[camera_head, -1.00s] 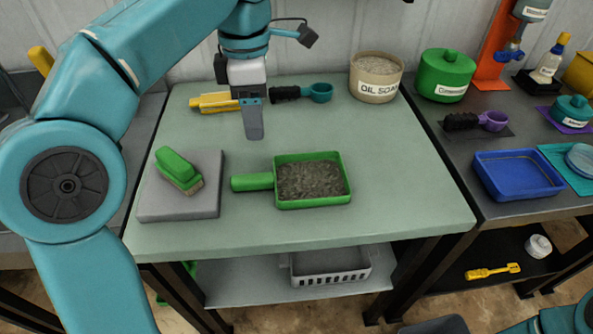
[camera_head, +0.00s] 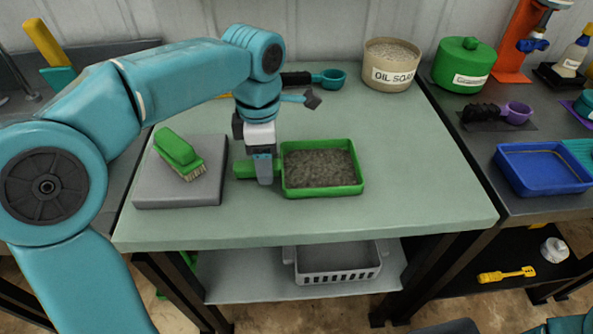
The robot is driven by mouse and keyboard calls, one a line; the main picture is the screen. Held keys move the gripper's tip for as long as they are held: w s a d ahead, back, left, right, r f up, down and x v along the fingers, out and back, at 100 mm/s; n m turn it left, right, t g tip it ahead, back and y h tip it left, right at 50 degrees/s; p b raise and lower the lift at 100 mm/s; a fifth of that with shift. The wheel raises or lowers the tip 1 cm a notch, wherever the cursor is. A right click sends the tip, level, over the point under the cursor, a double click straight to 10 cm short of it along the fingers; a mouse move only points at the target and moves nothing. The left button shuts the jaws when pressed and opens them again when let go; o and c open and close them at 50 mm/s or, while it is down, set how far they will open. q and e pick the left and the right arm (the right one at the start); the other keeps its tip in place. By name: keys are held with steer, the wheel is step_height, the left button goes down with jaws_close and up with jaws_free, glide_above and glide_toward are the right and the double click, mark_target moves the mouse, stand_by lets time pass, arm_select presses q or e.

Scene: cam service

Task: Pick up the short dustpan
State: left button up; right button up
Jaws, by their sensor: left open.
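The short dustpan (camera_head: 358,186) is green, with a square pan full of grey-brown debris and a short handle pointing left. It lies flat on the pale green table (camera_head: 430,190). My left gripper (camera_head: 265,178) points down at the dustpan's handle, close to the pan's left wall. Its fingers overlap the handle in the picture, and part of the handle shows to their left. The gripper is open. I cannot tell whether the fingers touch the handle. My right gripper is not in view.
A green brush (camera_head: 177,148) lies on a grey block (camera_head: 160,190) left of the handle. An oil soap tub (camera_head: 391,68) and a teal scoop (camera_head: 333,77) stand behind. A grey basket (camera_head: 335,264) sits on the lower shelf. The table's right part is clear.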

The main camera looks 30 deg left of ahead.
arm_select(q)
steer(key=shift+f, duration=0.55)
steer(key=shift+s, duration=0.1)
jaws_close()
steer(key=shift+r, duration=0.15)
step_height(320, 180, up, 20)
steer(key=p, duration=0.6)
steer(key=shift+p, duration=0.35)
